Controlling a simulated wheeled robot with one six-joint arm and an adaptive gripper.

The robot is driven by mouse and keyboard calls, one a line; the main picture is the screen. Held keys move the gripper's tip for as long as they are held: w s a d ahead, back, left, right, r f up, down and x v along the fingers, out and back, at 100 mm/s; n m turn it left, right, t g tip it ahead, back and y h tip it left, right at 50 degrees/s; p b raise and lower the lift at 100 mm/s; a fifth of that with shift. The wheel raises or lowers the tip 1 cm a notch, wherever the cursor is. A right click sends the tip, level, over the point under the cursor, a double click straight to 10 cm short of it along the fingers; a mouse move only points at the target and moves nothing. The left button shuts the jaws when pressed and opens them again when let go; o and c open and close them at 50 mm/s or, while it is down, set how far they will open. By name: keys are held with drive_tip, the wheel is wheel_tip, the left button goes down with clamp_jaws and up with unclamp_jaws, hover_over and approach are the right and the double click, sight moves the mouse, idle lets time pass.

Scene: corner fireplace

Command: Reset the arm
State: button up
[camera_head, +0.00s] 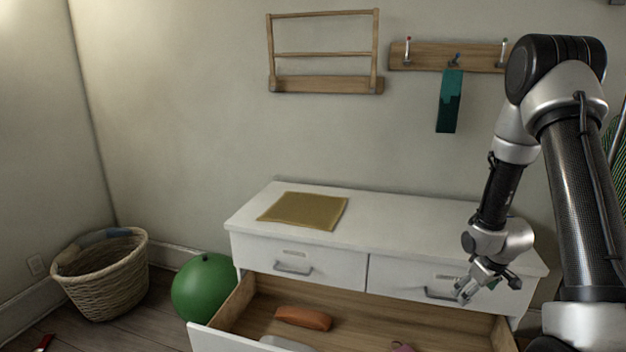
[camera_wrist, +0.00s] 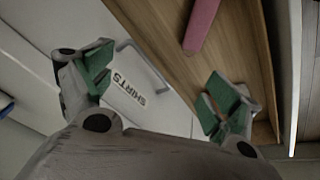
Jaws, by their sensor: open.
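My gripper (camera_head: 487,290) is open and empty in the head view, in front of the dresser's upper right drawer and above the open lower drawer. In the wrist view its two green-padded fingers (camera_wrist: 155,105) are spread apart with nothing between them. Beyond them show a drawer front with a metal handle and a label reading SHIRTS (camera_wrist: 128,88). My arm comes down from the right side of the head view with its elbow raised.
The white dresser (camera_head: 410,215) has its wide lower drawer (camera_head: 245,303) pulled out, holding an orange-brown item (camera_head: 304,318). A mustard cloth (camera_head: 303,210) lies on top. A green ball (camera_head: 204,288) and wicker basket (camera_head: 103,280) stand left. A hook rail (camera_head: 430,57) with a teal cloth hangs above.

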drive_tip(key=s+a+r+m, duration=0.1)
drive_tip(key=s+r, duration=0.2)
drive_tip(key=r, duration=0.5)
drive_tip(key=s+a+r+m+h, duration=0.1)
drive_tip(key=s+r, duration=0.1)
drive_tip(key=r, duration=0.6)
drive_tip(key=s+a+r, duration=0.2)
drive_tip(key=s+r, duration=0.1)
drive_tip(key=r, duration=0.5)
drive_tip(key=s+a+r, duration=0.2)
drive_tip(key=s+r, duration=0.1)
drive_tip(key=s, duration=0.3)
drive_tip(key=s+a+r+m, duration=0.1)
drive_tip(key=s+r, duration=0.2)
drive_tip(key=s, duration=0.4)
drive_tip(key=s+a+r+m+y, duration=0.1)
drive_tip(key=s+a+r, duration=0.1)
drive_tip(key=s+r, duration=0.2)
drive_tip(key=shift+s+a, duration=0.35)
drive_tip(key=shift+s, duration=0.85)
